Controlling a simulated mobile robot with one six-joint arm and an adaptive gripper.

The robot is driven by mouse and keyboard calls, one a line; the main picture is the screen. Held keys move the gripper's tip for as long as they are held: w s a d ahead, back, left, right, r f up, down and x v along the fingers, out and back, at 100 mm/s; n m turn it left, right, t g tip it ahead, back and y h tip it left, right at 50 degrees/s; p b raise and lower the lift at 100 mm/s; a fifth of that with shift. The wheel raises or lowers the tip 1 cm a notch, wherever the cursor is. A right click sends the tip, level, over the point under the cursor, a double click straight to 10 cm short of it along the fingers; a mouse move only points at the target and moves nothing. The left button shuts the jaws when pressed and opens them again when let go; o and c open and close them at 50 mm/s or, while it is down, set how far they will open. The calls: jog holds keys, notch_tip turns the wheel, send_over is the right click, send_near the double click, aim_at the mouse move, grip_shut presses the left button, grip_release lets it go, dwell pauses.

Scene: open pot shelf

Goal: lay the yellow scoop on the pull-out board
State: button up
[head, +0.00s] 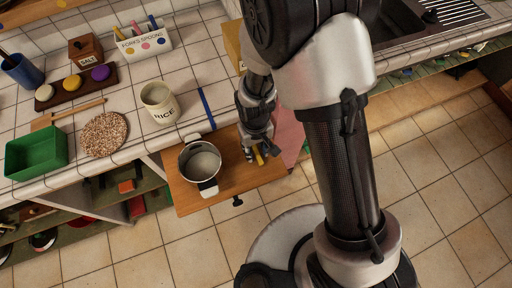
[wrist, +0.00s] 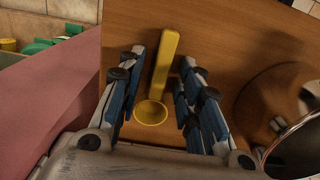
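The yellow scoop (wrist: 165,65) lies on the wooden pull-out board (head: 234,177), as far as the wrist view shows. Its round bowl is nearest the gripper's palm and its straight handle points away. My gripper (wrist: 162,60) is over the board with its fingers on either side of the scoop. Gaps show between the fingers and the scoop, so the gripper is open. In the head view my gripper (head: 252,150) is at the board's right part, and only a small bit of the scoop (head: 258,156) shows beside it.
A metal pot (head: 201,164) with white handles stands on the board, left of my gripper. A pink panel (head: 288,136) is close on the right. The tiled counter behind holds a rice jar (head: 159,103), green bin (head: 37,153) and cork mat (head: 104,134).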

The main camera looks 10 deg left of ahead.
notch_tip(320, 180, up, 12)
jog(key=p, duration=0.4)
notch_tip(320, 180, up, 9)
jog(key=m+t, duration=0.1)
jog(key=m, duration=0.1)
send_over(255, 150)
jog(key=w+d, duration=0.2)
jog(key=d, duration=0.3)
jog(key=s+d+r+m+t, duration=0.4)
jog(key=s+d+r, duration=0.8)
jog(key=d+r, duration=0.3)
jog(key=shift+r, duration=0.55)
jog(key=shift+d, duration=0.1)
